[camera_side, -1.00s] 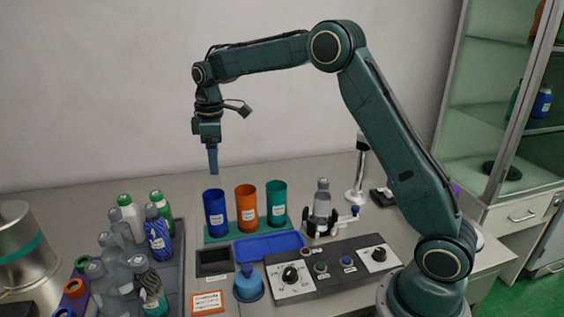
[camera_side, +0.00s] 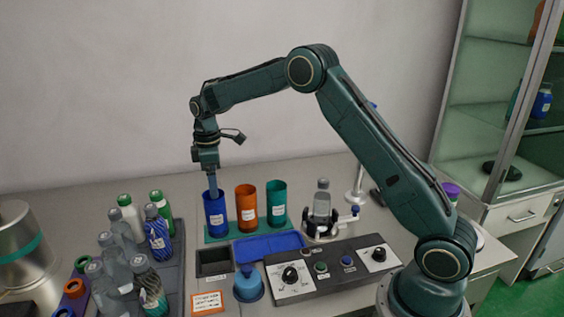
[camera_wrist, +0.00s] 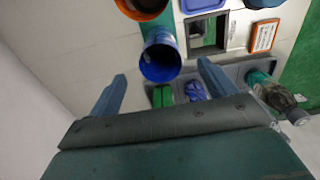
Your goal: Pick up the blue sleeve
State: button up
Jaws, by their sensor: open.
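The blue sleeve (camera_side: 215,217) is an upright open-topped cylinder with a white label, at the left end of a green base (camera_side: 219,238). My gripper (camera_side: 212,192) points straight down over it, its fingertips at about the sleeve's rim. In the wrist view the blue sleeve (camera_wrist: 160,58) lies beyond and between the two widely spread fingers of my gripper (camera_wrist: 161,70). The gripper is open and holds nothing. I cannot tell whether the fingertips reach below the rim, and no contact shows.
An orange sleeve (camera_side: 246,208) and a teal sleeve (camera_side: 277,204) stand close to the right. Several bottles (camera_side: 157,232) crowd a dark tray at left. A blue tray (camera_side: 268,246) and a control panel (camera_side: 330,270) lie in front. Behind the sleeves the table is clear.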

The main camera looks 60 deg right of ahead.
aim_at(215, 204)
jog(key=shift+f, duration=1.75)
jog(key=shift+f, duration=0.1)
jog(key=shift+w+a+f, duration=0.1)
jog(key=shift+w+f, duration=0.05)
jog(key=shift+f, duration=2.35)
jog(key=c, duration=1)
